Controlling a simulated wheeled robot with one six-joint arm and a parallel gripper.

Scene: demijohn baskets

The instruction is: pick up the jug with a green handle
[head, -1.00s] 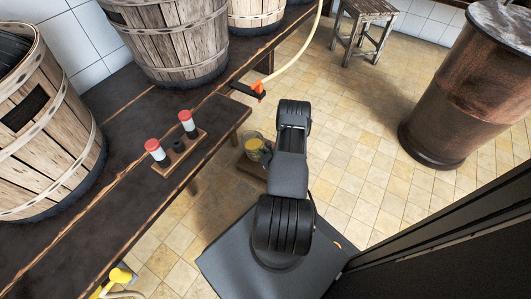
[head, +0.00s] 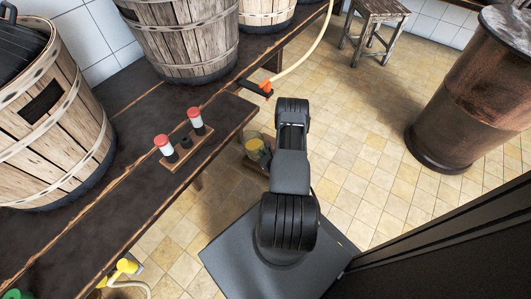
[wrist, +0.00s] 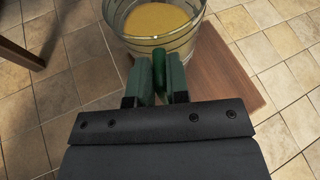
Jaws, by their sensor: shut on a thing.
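The jug (wrist: 180,42) is a clear vessel with yellow liquid in it, at the top of the wrist view. Its green handle (wrist: 159,72) points toward me and sits between the two fingers of my gripper (wrist: 158,80), which is shut on it. In the head view the jug (head: 255,144) shows low beside the bench end, partly hidden by my arm. The jug looks upright. I cannot tell whether its base touches the wooden board (wrist: 226,72) beneath.
A dark bench (head: 120,190) on the left carries wooden tubs (head: 190,45) and a rack (head: 186,150) with red-capped bottles. A stool (head: 372,30) and a brown barrel (head: 455,105) stand right. Tiled floor between is clear.

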